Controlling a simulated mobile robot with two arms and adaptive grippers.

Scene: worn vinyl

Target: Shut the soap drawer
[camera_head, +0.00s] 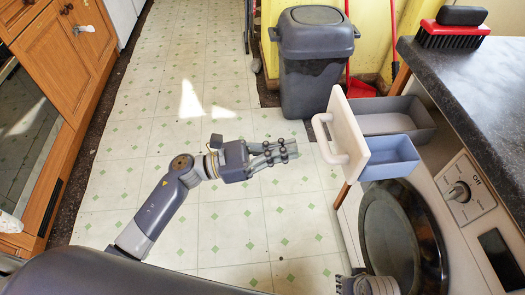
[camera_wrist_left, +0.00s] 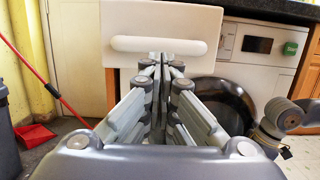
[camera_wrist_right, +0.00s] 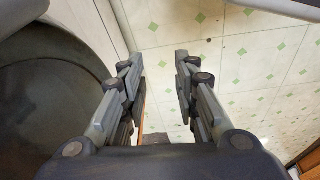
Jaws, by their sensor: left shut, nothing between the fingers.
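The soap drawer stands pulled out of the washing machine, with a white front (camera_head: 343,135), a white bar handle (camera_head: 324,138) and grey and blue compartments (camera_head: 392,157) behind it. In the left wrist view the drawer front (camera_wrist_left: 190,20) and its handle (camera_wrist_left: 158,45) are straight ahead. My left gripper (camera_head: 292,152) is shut and empty, in front of the drawer and apart from it in the head view. My right gripper (camera_wrist_right: 160,72) is open and empty, beside the dark round door (camera_wrist_right: 50,95) of the machine. In the head view only part of it shows at the bottom edge.
The washing machine (camera_head: 485,240) has a dial (camera_head: 458,192) and sits under a dark worktop (camera_head: 480,80) holding a red brush (camera_head: 452,30). A grey bin (camera_head: 310,60) and a red dustpan (camera_head: 361,88) are behind the drawer. The tiled floor (camera_head: 240,225) is clear.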

